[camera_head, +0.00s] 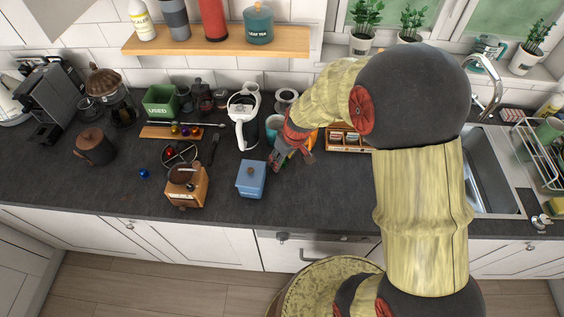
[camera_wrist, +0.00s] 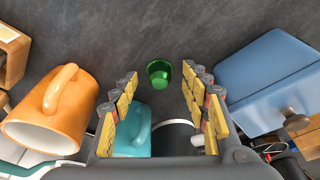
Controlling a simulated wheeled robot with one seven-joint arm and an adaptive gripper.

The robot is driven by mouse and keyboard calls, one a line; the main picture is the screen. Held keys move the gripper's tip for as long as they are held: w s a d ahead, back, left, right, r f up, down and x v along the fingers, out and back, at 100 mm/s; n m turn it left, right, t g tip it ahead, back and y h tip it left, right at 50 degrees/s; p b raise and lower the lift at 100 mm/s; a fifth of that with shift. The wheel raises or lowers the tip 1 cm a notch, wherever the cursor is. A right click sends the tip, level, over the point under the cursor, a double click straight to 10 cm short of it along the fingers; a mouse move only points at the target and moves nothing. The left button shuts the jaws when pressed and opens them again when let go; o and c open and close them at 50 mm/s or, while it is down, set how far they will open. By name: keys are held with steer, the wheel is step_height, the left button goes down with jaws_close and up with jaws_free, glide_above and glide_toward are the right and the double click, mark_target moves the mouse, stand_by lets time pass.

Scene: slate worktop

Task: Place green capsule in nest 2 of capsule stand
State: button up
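The green capsule (camera_wrist: 159,73) lies on the dark worktop in the wrist view, small and round-rimmed. It cannot be made out in the head view, where my gripper and arm cover that area. My gripper (camera_head: 290,162) points down at the worktop, just right of the blue canister. In the wrist view my gripper (camera_wrist: 160,79) is open, with one finger on each side of the capsule in the picture; no contact is visible. The capsule stand appears to be the low wooden board (camera_head: 157,132) at the back left, with purple, yellow and red capsules on it. Its nest numbers cannot be read.
The blue canister (camera_wrist: 265,80) stands close on one side, the orange mug (camera_wrist: 50,115) on the other. A teal mug (camera_wrist: 131,128) is close behind. A white kettle (camera_head: 243,120) and a wooden grinder (camera_head: 186,187) stand left. A blue capsule (camera_head: 144,173) lies farther left.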

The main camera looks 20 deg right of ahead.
steer(key=shift+c, duration=1.2)
steer(key=c, duration=0.6)
steer(key=shift+o, duration=0.2)
steer(key=shift+r, duration=0.45)
step_height(320, 180, up, 2)
steer(key=shift+w+r+p, duration=0.1)
steer(key=shift+p, duration=0.25)
steer(key=s+d+r+p, duration=0.2)
steer(key=s+d+r, duration=0.1)
steer(key=s+r, duration=0.7)
steer(key=shift+s+d, duration=0.25)
steer(key=shift+s, duration=1.6)
steer(key=shift+s+f, duration=0.1)
